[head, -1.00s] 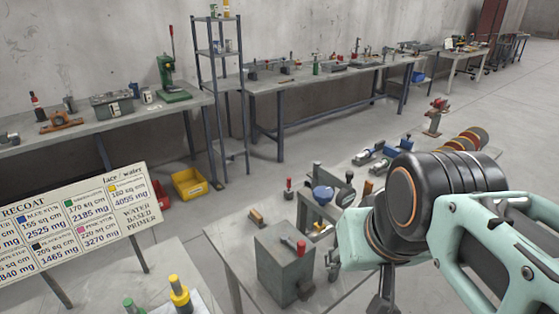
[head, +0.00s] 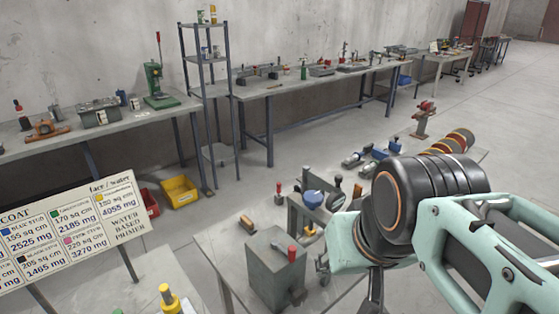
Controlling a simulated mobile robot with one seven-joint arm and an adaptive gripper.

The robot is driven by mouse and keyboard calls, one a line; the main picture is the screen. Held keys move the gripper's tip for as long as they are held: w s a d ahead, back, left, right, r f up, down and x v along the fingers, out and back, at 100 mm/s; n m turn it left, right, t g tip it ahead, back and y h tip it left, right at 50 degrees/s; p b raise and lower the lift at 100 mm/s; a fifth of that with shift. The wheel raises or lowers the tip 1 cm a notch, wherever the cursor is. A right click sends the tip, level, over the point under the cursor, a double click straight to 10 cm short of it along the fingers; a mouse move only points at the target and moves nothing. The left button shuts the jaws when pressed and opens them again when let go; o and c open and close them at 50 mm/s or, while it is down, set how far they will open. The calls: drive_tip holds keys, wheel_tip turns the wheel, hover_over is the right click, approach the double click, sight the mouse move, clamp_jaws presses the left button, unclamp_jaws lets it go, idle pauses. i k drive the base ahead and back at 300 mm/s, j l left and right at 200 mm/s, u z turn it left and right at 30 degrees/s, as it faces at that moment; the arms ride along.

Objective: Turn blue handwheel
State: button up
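A small rounded blue part (head: 312,200), which looks like the blue handwheel, sits on a grey metal fixture (head: 298,218) on the near table. Its shape is too small to make out fully. My gripper (head: 375,294) shows only as a dark piece below the pale green wrist, at the bottom of the head view. It is to the right of the blue part and lower in the picture, apart from it. Its fingertips are cut off or hidden, so open or shut does not show. My arm covers part of the table on the right.
A grey box with a red-topped part (head: 275,268) stands at the table's front, left of my gripper. Blue-and-grey tools (head: 365,155) lie farther back. Open floor (head: 235,185) separates this table from the wall benches.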

sight(312, 199)
drive_tip(key=l, duration=0.3)
drive_tip(key=i+l+u, duration=0.1)
drive_tip(key=l, duration=0.45)
drive_tip(key=k, duration=0.5)
drive_tip(key=i+l+u, duration=0.1)
drive_tip(key=i+u, duration=0.4)
drive_tip(key=i+l+u, duration=0.2)
drive_tip(key=u, duration=0.25)
drive_tip(key=i+l, duration=0.05)
drive_tip(key=i, duration=0.05)
